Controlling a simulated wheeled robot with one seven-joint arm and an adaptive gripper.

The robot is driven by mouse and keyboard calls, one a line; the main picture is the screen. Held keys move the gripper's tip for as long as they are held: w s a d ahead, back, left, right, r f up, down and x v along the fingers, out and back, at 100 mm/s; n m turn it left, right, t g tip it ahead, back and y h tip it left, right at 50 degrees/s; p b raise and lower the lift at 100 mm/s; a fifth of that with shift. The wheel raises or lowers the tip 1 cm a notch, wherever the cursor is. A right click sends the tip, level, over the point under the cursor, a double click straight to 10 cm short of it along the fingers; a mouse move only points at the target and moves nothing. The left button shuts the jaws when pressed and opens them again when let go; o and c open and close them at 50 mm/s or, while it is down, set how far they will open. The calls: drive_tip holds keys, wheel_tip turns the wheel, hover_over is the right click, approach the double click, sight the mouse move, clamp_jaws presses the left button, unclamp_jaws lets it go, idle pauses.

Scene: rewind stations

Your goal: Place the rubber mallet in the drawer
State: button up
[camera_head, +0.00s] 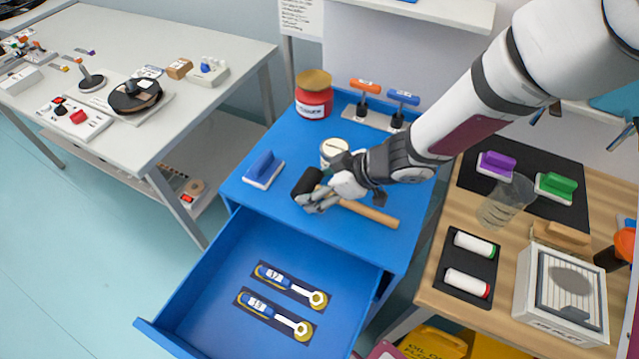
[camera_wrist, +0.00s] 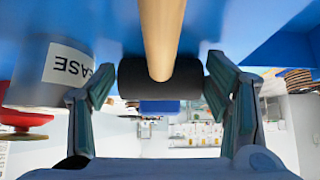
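The rubber mallet, with a black head (camera_head: 306,184) and a wooden handle (camera_head: 375,213), is at the top of the blue cabinet (camera_head: 262,216). In the wrist view the handle (camera_wrist: 161,35) runs from the top edge to the black head (camera_wrist: 130,80). My gripper (camera_head: 317,201) is at the mallet's head end. Its fingers (camera_wrist: 160,72) stand apart on either side of the head, with small gaps showing. Part of the mallet is hidden behind the gripper in the head view. The drawer (camera_head: 215,318) below is pulled open and holds two blue-handled tools (camera_head: 290,284) on dark mats.
On the cabinet top stand a blue block-like tool (camera_head: 263,169), a red jar (camera_head: 314,98), a pale tin labelled "EASE" (camera_wrist: 60,75), and a rack with orange and blue handles (camera_head: 385,115). The drawer's left part is bare. A wooden table (camera_head: 450,297) adjoins on the right.

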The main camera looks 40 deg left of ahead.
drive_tip(key=shift+r, duration=0.1)
drive_tip(key=shift+r, duration=0.25)
drive_tip(key=v, duration=1.1)
drive_tip(key=shift+d+r, duration=0.2)
drive_tip(key=shift+d, duration=0.1)
